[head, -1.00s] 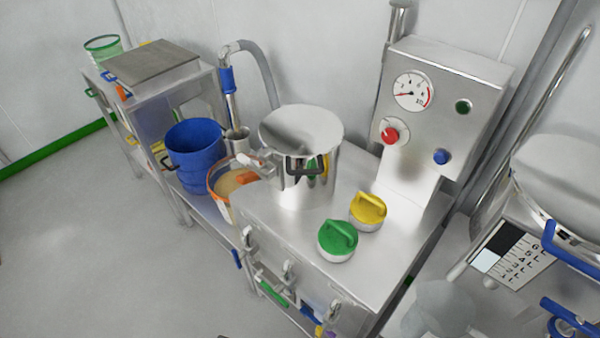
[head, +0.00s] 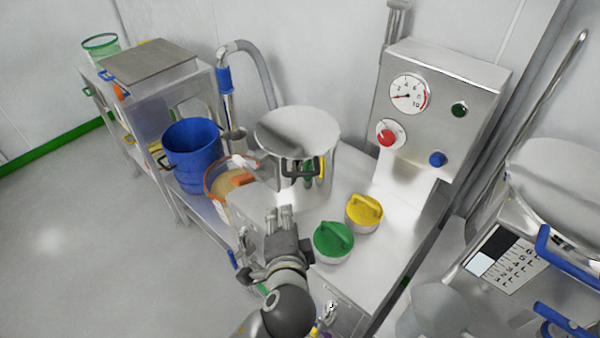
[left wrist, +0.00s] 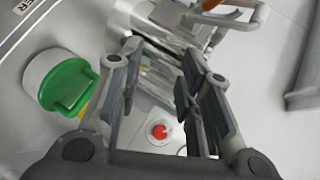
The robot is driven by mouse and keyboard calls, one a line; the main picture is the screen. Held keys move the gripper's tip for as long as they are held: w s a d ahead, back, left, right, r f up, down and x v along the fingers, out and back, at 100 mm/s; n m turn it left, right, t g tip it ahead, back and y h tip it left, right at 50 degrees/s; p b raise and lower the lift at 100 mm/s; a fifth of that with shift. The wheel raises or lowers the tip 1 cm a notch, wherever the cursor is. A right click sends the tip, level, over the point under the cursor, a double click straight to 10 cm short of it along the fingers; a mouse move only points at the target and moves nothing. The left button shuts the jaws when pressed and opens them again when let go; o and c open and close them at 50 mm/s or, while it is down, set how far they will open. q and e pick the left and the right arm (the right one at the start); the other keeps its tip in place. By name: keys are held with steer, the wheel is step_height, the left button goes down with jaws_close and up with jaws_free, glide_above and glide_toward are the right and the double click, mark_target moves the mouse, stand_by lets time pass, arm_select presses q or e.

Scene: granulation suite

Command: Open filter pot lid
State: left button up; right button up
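The steel filter pot (head: 292,182) stands upright on the steel bench, with its shiny round lid (head: 298,130) seated on top. A dark handle (head: 302,168) shows on its near side. My left gripper (head: 284,212) is in front of and below the pot, near the bench's front edge, apart from the lid. In the left wrist view its two fingers (left wrist: 160,85) stand apart with nothing held between them. Shiny steel with a yellow reflection (left wrist: 150,60) shows beyond the fingers, partly hidden by them. My right gripper is not in view.
A green-handled piece (head: 333,241) and a yellow-handled piece (head: 363,213) sit on the bench right of my gripper. A blue bucket (head: 193,152) and an orange-rimmed container (head: 226,183) stand left of the pot. A control panel (head: 440,110) with gauge and knobs rises behind.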

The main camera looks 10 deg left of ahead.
mark_target(300, 176)
arm_select(q)
steer(key=w+d+r+m+t, duration=0.2)
steer(key=d+r+m+t, duration=0.1)
steer(key=d+r, duration=0.15)
steer(key=p+x, duration=0.1)
steer(key=x, duration=0.4)
steer(key=p+x, duration=0.1)
steer(key=x, duration=0.4)
steer(key=shift+a+f, duration=0.2)
steer(key=shift+a, duration=0.05)
jaws_close()
